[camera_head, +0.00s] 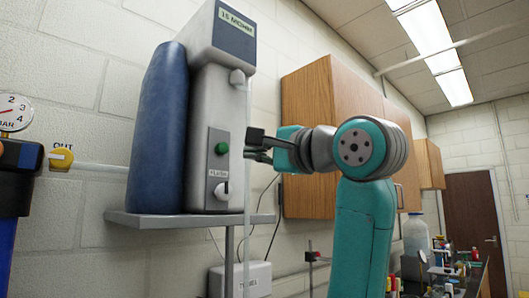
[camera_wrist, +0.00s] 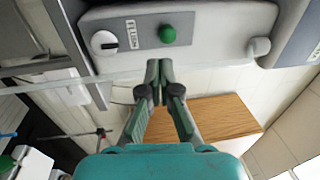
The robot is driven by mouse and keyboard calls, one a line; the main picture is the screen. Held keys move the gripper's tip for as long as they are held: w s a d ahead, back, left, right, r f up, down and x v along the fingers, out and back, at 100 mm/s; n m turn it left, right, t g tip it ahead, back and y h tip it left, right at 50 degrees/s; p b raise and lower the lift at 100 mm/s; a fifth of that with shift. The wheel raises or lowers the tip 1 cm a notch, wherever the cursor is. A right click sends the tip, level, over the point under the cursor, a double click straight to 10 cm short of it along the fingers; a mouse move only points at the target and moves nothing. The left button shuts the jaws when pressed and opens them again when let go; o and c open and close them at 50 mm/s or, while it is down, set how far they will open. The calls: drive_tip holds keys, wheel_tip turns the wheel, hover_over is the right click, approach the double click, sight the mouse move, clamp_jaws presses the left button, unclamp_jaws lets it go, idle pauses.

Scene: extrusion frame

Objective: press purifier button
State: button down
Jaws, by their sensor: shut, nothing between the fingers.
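The purifier (camera_head: 222,105) is a tall grey unit with a dark blue cylinder (camera_head: 160,130) on its left, standing on a wall shelf. Its front panel has a green button (camera_head: 221,149) above a white knob (camera_head: 222,190). In the wrist view the green button (camera_wrist: 167,34) is above the fingertips, with the knob (camera_wrist: 104,42) to its left. My gripper (camera_head: 252,147) is shut and empty, just right of the button in the head view. Its fingertips (camera_wrist: 159,66) appear just below the panel edge in the wrist view. A gap shows between fingertips and button.
A thin clear tube (camera_head: 247,190) hangs down past the purifier's right side, close to my gripper. The shelf (camera_head: 160,219) lies below. Wooden wall cabinets (camera_head: 310,110) are behind my arm. A pressure gauge (camera_head: 15,112) and yellow valve (camera_head: 62,159) are at far left.

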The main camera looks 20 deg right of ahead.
sight(223, 153)
drive_tip(key=x, duration=0.9)
